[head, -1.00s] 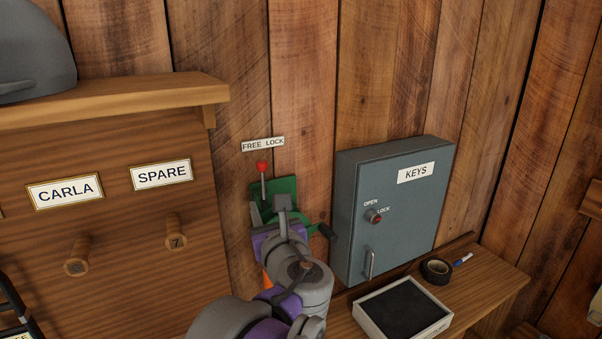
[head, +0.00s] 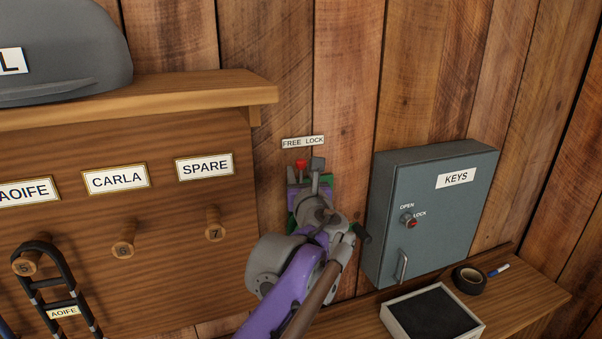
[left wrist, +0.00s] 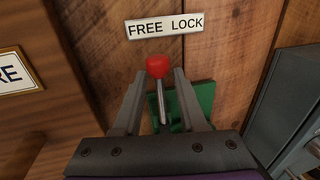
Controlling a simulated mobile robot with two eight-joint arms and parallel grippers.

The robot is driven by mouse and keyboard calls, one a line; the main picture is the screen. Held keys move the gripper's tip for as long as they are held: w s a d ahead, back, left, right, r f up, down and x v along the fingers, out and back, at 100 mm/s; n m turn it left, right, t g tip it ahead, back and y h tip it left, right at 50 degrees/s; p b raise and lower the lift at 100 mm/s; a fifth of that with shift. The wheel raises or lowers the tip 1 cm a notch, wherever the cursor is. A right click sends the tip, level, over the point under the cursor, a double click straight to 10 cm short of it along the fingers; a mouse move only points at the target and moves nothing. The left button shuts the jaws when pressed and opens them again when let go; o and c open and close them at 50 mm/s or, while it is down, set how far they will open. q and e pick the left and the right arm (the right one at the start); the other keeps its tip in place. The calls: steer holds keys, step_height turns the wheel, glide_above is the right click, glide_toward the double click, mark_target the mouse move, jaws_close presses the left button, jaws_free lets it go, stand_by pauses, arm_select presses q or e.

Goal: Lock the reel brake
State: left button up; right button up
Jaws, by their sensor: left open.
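The reel brake lever has a red knob (head: 301,163) on a metal stem, under the FREE LOCK label (head: 303,142) on the wall. In the left wrist view the red knob (left wrist: 157,66) and stem stand between my left gripper's fingers (left wrist: 156,78), and the stem looks upright under the label's left part. The green reel bracket (left wrist: 190,105) is behind. My left gripper (head: 309,170) is open around the lever, with gaps beside the stem; I cannot tell whether a finger touches it. My arm hides most of the reel. My right gripper is not in view.
A grey KEYS cabinet (head: 428,215) stands close to the right of the reel. A wooden peg board (head: 160,285) with a shelf (head: 150,103) is on the left. A tray (head: 389,319) and black tape roll (head: 469,279) lie on the bench.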

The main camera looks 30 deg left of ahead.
arm_select(q)
jaws_close()
stand_by(1.4)
